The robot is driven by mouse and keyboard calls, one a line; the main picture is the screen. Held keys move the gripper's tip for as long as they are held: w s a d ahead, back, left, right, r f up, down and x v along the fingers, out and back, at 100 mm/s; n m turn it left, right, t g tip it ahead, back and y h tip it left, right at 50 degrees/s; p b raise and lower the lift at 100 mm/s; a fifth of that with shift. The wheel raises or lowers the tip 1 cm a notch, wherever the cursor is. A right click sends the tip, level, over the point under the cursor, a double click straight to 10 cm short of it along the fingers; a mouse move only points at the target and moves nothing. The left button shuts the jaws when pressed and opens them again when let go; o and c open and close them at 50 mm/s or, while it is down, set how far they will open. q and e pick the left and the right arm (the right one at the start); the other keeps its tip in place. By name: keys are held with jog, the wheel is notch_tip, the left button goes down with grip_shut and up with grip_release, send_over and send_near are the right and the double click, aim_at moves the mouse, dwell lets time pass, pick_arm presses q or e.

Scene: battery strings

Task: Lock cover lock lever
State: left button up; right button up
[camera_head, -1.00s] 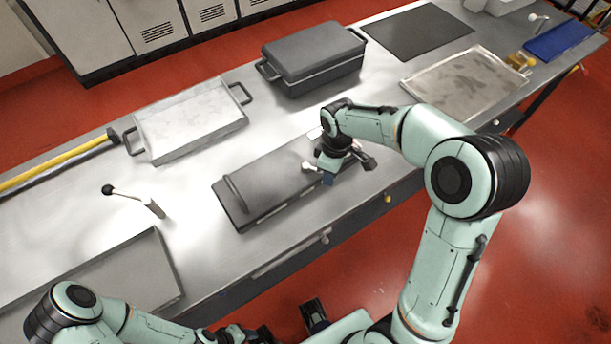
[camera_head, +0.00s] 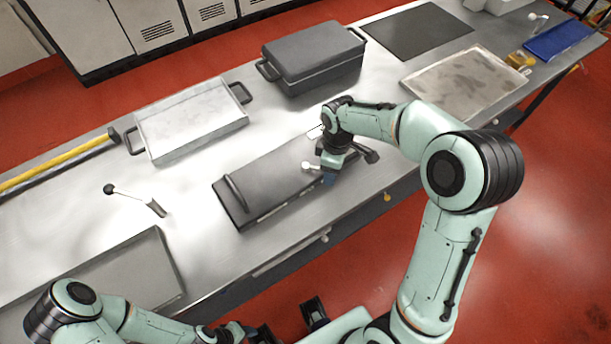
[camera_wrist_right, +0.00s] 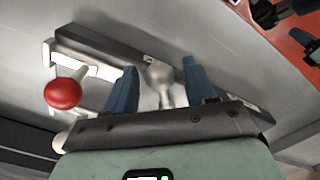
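The dark grey cover (camera_head: 275,182) lies flat near the table's front edge, with a bar handle at its left end. A small pale knob (camera_head: 307,167) shows beside my right gripper (camera_head: 329,179), which is low over the cover's right end. In the right wrist view, the blue fingers of this gripper (camera_wrist_right: 159,68) are spread apart. A pale round-headed post (camera_wrist_right: 160,80) shows between them, with gaps at both sides; contact is unclear. A red ball knob (camera_wrist_right: 63,93) on a white stem lies left of the fingers. My left gripper (camera_head: 238,332) is low at the bottom edge, its fingers unclear.
A black-knobbed lever (camera_head: 110,189) stands left of the cover. Behind are a pale handled tray (camera_head: 190,124) and a dark lidded box (camera_head: 312,60). A metal tray (camera_head: 465,82) lies at right. A shallow tray (camera_head: 125,275) is front left.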

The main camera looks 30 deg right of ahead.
notch_tip(320, 180, up, 7)
jog(key=p, duration=0.4)
jog(key=shift+r, duration=0.1)
pick_arm(q)
jog(key=w+r, duration=0.3)
jog(key=r, duration=0.2)
jog(key=shift+r, duration=0.15)
pick_arm(e)
jog(key=shift+s, duration=0.1)
